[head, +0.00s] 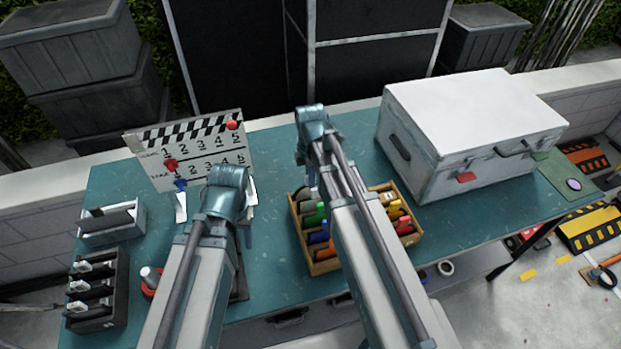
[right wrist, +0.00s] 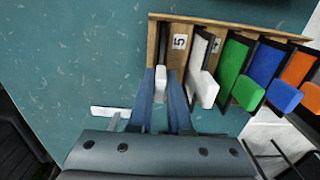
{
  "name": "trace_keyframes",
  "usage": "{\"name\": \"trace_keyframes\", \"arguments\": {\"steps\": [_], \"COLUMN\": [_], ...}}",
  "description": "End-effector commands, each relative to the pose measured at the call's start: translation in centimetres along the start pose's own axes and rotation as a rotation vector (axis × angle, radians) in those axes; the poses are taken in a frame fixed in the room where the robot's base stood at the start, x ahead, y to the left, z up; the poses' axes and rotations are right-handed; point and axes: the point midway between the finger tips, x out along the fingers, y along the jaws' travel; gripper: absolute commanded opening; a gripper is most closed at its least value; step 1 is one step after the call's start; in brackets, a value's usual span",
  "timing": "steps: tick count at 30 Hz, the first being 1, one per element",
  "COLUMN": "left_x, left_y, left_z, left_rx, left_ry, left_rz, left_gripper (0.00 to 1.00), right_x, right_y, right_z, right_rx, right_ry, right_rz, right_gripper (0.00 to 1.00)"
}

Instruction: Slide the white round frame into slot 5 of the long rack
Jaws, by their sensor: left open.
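The long wooden rack (right wrist: 165,52) has number cards; the card reading 5 is beside its end slot. In the right wrist view a white-tabbed frame (right wrist: 160,84) stands edge-on between the end wall and that card; its round shape cannot be seen. My right gripper (right wrist: 161,92) has its blue fingers against both sides of that tab. Another white-tabbed frame (right wrist: 205,90) stands in the neighbouring slot. The rack (head: 326,266) is partly covered by my right arm in the head view, which hides the right gripper. My left gripper is mostly hidden behind its forearm at the left.
Green (right wrist: 246,92), blue (right wrist: 282,96) and orange tabs fill further slots. A numbered clapperboard (head: 195,150) stands at the back left. A white case (head: 470,120) stands at the right. A grey holder (head: 110,222) and a dark rack (head: 97,290) stand at the left edge.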

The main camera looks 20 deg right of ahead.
Motion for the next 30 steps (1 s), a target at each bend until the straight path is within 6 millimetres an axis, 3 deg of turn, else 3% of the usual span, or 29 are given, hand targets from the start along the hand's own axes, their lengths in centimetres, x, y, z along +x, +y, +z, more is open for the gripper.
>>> {"name": "trace_keyframes", "arguments": {"steps": [1,5,20,30], "left_x": [-0.1,-0.1,-0.9,-4.9], "left_y": [0.0,0.0,-0.1,-0.5], "left_z": [0.0,0.0,0.1,0.3], "left_rx": [0.000,0.000,0.001,0.002], "left_ry": [0.000,0.000,0.000,0.000], "left_rz": [0.000,0.000,0.000,0.000], "left_gripper": [0.49,0.49,0.49,0.49], "right_x": [-0.1,-0.1,-0.9,-4.9], "right_y": [0.0,0.0,0.0,0.0], "right_z": [0.0,0.0,0.0,0.0], "right_rx": [0.000,0.000,0.000,0.000], "right_ry": [0.000,0.000,0.000,0.000], "right_rz": [0.000,0.000,0.000,0.000], "right_gripper": [0.27,0.49,0.49,0.49]}}
